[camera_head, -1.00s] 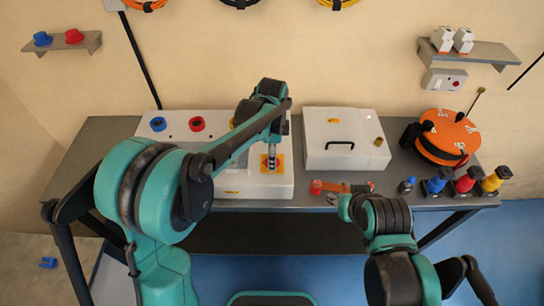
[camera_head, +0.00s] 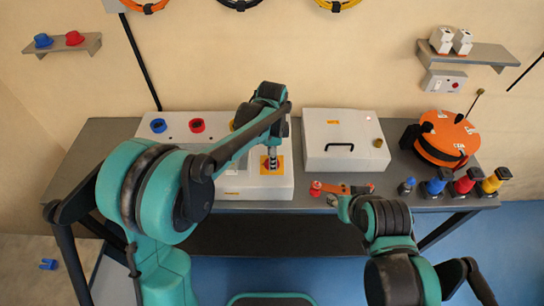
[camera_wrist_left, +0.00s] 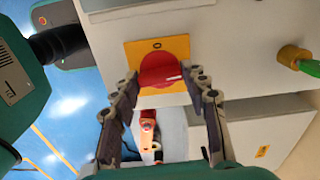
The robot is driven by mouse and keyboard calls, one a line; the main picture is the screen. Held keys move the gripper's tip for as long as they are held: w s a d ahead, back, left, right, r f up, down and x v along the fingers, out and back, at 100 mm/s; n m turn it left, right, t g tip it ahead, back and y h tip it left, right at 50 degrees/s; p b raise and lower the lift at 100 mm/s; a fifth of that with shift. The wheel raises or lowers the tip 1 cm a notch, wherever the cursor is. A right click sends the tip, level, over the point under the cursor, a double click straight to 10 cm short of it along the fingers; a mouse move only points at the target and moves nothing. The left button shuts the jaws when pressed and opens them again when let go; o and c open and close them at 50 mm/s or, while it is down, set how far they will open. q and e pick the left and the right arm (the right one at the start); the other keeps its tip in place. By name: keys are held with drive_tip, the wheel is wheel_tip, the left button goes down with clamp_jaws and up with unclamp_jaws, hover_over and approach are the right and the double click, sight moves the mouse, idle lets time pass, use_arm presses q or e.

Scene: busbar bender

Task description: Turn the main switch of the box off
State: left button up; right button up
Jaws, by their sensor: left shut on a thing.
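The main switch is a red round knob (camera_wrist_left: 160,70) on a yellow plate (camera_wrist_left: 177,46) with a "0" mark, on the white box. In the head view the yellow plate (camera_head: 265,168) is at the right part of the box (camera_head: 240,191), mostly under my gripper. My left gripper (camera_wrist_left: 158,77) has its fingers on either side of the knob and is shut on it; it also shows in the head view (camera_head: 272,161). My right gripper (camera_head: 334,199) is low at the table's front edge, and its fingers are too small to read.
Blue (camera_head: 158,125) and red (camera_head: 197,125) round parts sit on the box's left. A second white box (camera_head: 315,155) with a black handle stands to its right. An orange tool (camera_head: 345,189), an orange reel (camera_head: 448,138) and several coloured connectors are further right.

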use_arm(q)
drive_tip(key=n, duration=0.4)
drive_tip(key=shift+p, duration=0.3)
drive_tip(key=n, duration=0.4)
drive_tip(key=shift+n, duration=0.4)
drive_tip(key=n, duration=0.4)
drive_tip(key=shift+p, duration=0.4)
drive_tip(key=shift+n, duration=2.1)
drive_tip(key=o, duration=1.2)
drive_tip(key=shift+c, duration=0.2)
wheel_tip(320, 180, up, 12)
